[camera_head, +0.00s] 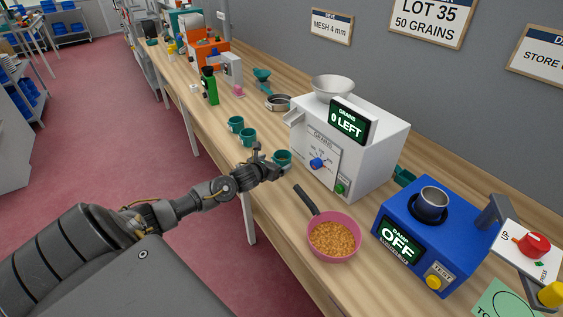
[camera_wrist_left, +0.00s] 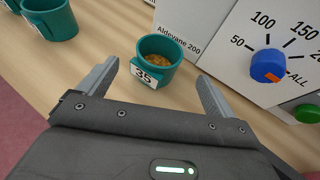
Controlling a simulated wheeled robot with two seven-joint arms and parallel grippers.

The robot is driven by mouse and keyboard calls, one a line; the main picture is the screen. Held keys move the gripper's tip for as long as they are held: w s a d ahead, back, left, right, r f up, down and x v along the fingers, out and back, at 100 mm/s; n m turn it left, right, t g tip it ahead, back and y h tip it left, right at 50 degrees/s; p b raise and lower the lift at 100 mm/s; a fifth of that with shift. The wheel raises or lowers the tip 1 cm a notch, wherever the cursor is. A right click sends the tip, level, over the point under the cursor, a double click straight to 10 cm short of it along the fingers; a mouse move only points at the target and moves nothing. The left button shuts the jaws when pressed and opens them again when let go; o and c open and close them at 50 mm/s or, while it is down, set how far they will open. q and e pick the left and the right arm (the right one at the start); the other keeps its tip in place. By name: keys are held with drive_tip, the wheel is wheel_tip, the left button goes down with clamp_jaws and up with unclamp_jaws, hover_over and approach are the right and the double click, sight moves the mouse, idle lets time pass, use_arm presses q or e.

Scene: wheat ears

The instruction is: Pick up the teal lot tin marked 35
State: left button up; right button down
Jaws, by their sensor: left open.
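The teal lot tin marked 35 (camera_wrist_left: 160,63) stands upright on the bench with grain in it. In the left wrist view it sits between and just beyond the open fingers of my left gripper (camera_wrist_left: 155,90), and its white label faces me. In the head view the tin (camera_head: 282,157) is partly hidden by my left gripper (camera_head: 268,163), which is beside it at the bench's front edge. My left gripper is open and empty. My right gripper does not show in either view.
The white grain counter (camera_head: 370,150) reading "0 LEFT" stands close behind the tin. Two other teal tins (camera_head: 236,124) (camera_head: 248,136) stand to its left. A pink pan of grain (camera_head: 333,238) and a blue damp meter (camera_head: 425,245) are to the right.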

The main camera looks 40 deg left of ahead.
sight(278, 160)
use_arm(q)
drive_tip(key=shift+s, duration=0.1)
drive_tip(key=shift+a+r, duration=0.1)
drive_tip(key=p+x, duration=0.2)
drive_tip(key=x, duration=0.2)
drive_tip(key=shift+w+a+f, duration=0.1)
drive_tip(key=shift+w+f, duration=0.25)
drive_tip(key=shift+w, duration=0.1)
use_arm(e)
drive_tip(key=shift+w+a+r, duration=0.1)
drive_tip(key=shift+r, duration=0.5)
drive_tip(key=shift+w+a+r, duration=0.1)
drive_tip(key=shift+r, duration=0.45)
use_arm(q)
drive_tip(key=c, duration=1.1)
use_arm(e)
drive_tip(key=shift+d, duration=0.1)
use_arm(q)
drive_tip(key=shift+r, duration=0.15)
